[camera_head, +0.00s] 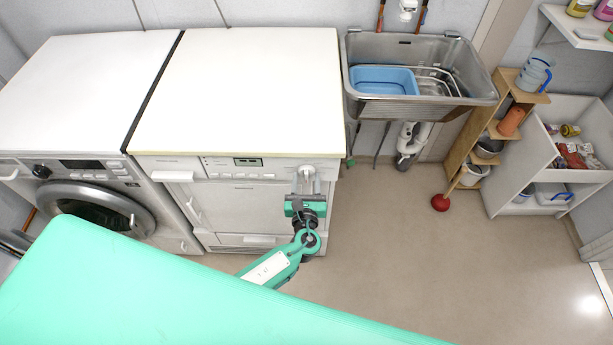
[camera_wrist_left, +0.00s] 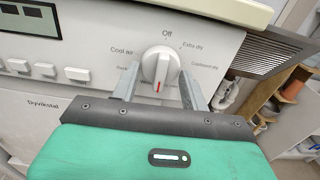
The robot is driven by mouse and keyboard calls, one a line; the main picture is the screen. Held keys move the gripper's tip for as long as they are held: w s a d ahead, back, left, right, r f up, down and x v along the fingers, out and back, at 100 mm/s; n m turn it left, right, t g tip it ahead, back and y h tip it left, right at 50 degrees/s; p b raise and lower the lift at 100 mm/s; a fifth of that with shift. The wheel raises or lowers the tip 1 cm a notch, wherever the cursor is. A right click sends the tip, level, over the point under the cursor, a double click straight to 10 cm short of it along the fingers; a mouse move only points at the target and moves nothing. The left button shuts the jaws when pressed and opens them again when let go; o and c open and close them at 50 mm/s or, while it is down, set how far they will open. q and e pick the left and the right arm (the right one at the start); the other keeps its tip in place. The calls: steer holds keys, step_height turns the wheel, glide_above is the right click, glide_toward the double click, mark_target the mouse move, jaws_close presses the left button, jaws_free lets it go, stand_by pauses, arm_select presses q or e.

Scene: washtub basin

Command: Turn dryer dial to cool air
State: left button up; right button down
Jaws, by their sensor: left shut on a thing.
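The dryer (camera_head: 250,100) is the white machine on the right of the pair, with a small display on its front panel. Its dial (camera_wrist_left: 160,62) is a white round knob with a raised grip and a red mark pointing down. Labels around it read Off at the top, Cool air at upper left, Extra dry at upper right and Cupboard dry at right. My left gripper (camera_wrist_left: 159,76) is shut on the dial, with one finger at each side; it shows at the dryer's front right in the head view (camera_head: 305,184). My right gripper is not in view.
A washing machine (camera_head: 95,195) stands left of the dryer. A metal sink (camera_head: 440,50) with a blue basin (camera_head: 383,80) is to the right. A wooden shelf (camera_head: 478,135), a red plunger (camera_head: 440,203) and a white cabinet (camera_head: 545,150) stand further right. The floor before the sink is clear.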

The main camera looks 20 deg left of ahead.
arm_select(q)
steer(key=m+p, duration=0.4)
steer(key=m, duration=0.1)
steer(key=shift+r+m, duration=0.1)
steer(key=shift+m, duration=0.3)
steer(key=shift+s+a+m+p, duration=0.15)
steer(key=shift+m+p, duration=2.1)
steer(key=shift+m, duration=1.35)
steer(key=shift+w+a+m+p, duration=0.1)
steer(key=shift+m+p, duration=2.15)
steer(key=shift+m, duration=1.35)
steer(key=shift+s, duration=0.1)
steer(key=o, duration=1)
steer(key=shift+r, duration=0.1)
steer(key=shift+c, duration=0.2)
